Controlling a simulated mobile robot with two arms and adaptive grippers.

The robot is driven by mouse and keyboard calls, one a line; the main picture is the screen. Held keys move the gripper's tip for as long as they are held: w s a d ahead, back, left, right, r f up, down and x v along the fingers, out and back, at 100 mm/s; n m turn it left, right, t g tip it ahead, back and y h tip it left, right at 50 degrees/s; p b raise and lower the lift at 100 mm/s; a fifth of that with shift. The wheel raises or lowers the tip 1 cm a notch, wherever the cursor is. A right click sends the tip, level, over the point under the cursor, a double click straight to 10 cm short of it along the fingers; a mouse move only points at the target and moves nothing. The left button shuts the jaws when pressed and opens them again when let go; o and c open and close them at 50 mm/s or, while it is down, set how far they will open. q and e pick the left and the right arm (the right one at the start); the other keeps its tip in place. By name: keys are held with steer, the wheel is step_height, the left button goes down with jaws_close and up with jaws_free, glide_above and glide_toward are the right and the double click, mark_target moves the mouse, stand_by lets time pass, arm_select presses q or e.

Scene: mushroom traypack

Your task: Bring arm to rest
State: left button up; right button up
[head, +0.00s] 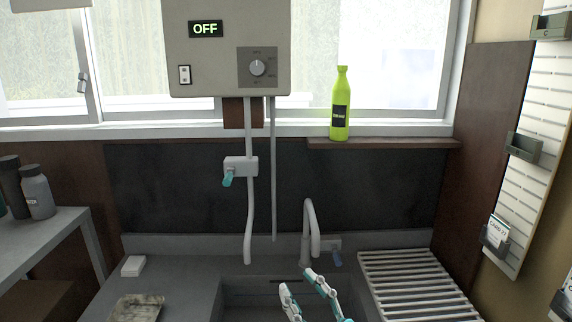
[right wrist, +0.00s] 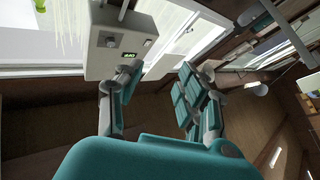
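My right gripper (head: 298,281) is at the bottom middle of the head view, in front of the sink basin and below the tap. Its two teal and grey fingers are spread apart with nothing between them. In the right wrist view the same gripper (right wrist: 158,82) is open and empty, with the wall box (right wrist: 112,48) and its green display beyond the fingers. My left gripper is not in view.
A grey tap (head: 310,225) rises behind the sink basin (head: 245,292). A slatted drainer (head: 410,283) is at the right. A white block (head: 133,266) and a mottled slab (head: 138,308) lie left. A green bottle (head: 340,105) stands on the ledge. The control box (head: 215,62) reads OFF.

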steer(key=w+d+f+m+t+h, duration=0.1)
steer(key=d+f+m+h, duration=0.7)
steer(key=d+h, duration=0.4)
steer(key=s+d+f+m+g+h, duration=0.4)
steer(key=s+d+f+g, duration=0.15)
steer(key=f, duration=0.35)
steer(key=s+f+n+g+y, duration=0.1)
steer(key=s+f+g, duration=0.45)
steer(key=s, duration=0.35)
steer(key=s+f+n+g+y, duration=0.15)
steer(key=s+f+g, duration=0.25)
steer(key=s+f, duration=0.45)
steer(key=s+f+g+b, duration=0.1)
steer(key=s+f+b, duration=0.15)
steer(key=f, duration=1.45)
steer(key=s+f+g+b, duration=0.15)
steer(key=f+b, duration=0.25)
steer(key=f, duration=1.2)
steer(key=s+d+f+b, duration=0.3)
steer(key=s+f, duration=1.3)
steer(key=f, duration=0.1)
steer(key=shift+d+f+n+h, duration=0.15)
steer(key=shift+f+n+h, duration=0.2)
steer(key=shift+h, duration=0.1)
